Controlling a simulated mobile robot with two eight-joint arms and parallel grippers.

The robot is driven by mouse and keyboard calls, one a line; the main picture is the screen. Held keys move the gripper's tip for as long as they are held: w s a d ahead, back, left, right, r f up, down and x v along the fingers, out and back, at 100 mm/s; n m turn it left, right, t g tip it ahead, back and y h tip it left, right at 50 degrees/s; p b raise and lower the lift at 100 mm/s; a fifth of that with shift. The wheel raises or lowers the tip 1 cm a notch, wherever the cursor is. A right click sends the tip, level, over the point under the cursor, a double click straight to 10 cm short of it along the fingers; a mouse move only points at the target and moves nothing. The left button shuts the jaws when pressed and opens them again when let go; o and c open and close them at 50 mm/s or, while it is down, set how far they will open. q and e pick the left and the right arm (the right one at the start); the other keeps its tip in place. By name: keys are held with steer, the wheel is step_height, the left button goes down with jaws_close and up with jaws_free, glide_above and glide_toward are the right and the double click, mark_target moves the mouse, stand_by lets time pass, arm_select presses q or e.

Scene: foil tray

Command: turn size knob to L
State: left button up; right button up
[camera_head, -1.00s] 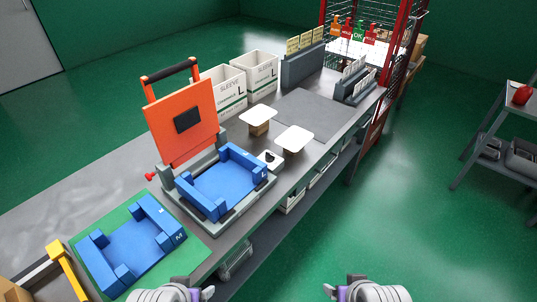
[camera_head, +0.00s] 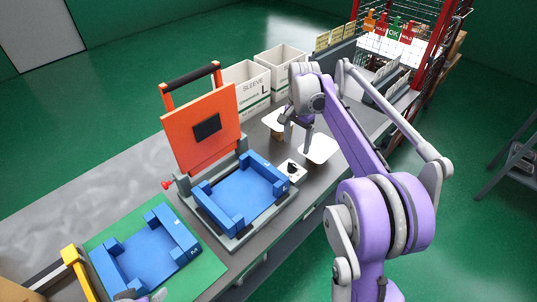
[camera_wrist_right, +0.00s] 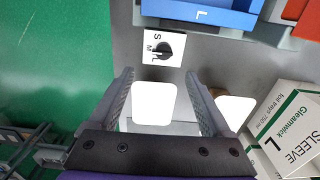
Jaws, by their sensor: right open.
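The size knob (camera_head: 292,169) is a small black dial on a white plate beside the press with the blue nest. In the right wrist view the knob (camera_wrist_right: 165,46) stands on its plate, marked S, M and L; I cannot tell surely which letter it points at. My right gripper (camera_head: 296,140) is open and empty, above the bench behind the knob. In the right wrist view its fingers (camera_wrist_right: 160,78) are spread, with the knob beyond them and apart. My left gripper (camera_head: 138,296) barely shows at the bottom edge; its jaws are unclear.
The press's orange lid (camera_head: 197,135) stands raised. A blue M nest (camera_head: 150,255) lies on a green mat. White pads (camera_head: 322,148) stand close under my right gripper. Sleeve boxes (camera_head: 245,82) stand behind. My right arm crosses the bench's right side.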

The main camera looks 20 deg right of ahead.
mark_target(293, 165)
steer(key=f, duration=1)
steer(key=shift+w+f, duration=0.25)
steer(key=shift+f, duration=0.15)
arm_select(q)
steer(key=shift+s+a+f, duration=0.2)
steer(key=shift+s+f, duration=0.05)
steer(key=shift+s, duration=0.1)
arm_select(e)
jaws_close()
